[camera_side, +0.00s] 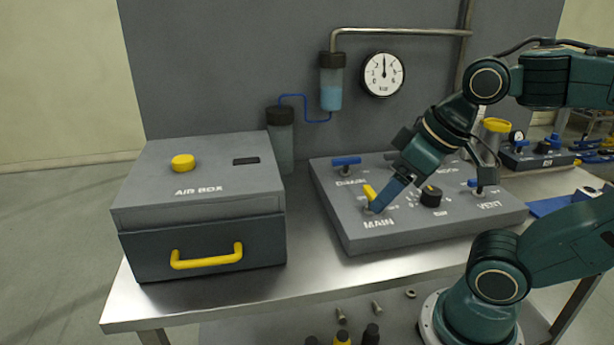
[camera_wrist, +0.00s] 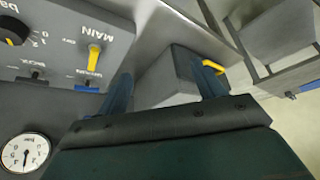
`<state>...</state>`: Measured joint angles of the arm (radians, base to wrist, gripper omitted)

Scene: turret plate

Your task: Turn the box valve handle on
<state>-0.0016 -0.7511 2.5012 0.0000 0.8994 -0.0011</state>
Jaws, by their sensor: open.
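The grey valve panel (camera_side: 355,238) lies on the bench. In the wrist view a dark handle (camera_wrist: 32,82) sits by the upside-down label that appears to read BOX, near the left edge. In the side view the BOX label (camera_side: 447,170) is partly covered by my arm, and I cannot make out its handle. A yellow handle (camera_side: 369,191) stands at the MAIN label; it also shows in the wrist view (camera_wrist: 95,57). My gripper (camera_side: 380,206) is low over the panel beside the MAIN handle. In the wrist view its two fingers (camera_wrist: 165,82) are apart with nothing held between them.
A blue handle (camera_side: 346,160) is at the panel's back left, another (camera_side: 478,184) by VENT. A black knob (camera_side: 431,195) sits mid-panel. The AIR BOX (camera_side: 200,205) stands left, with a yellow drawer handle. A gauge (camera_side: 383,75) hangs behind. Bench space between box and panel is clear.

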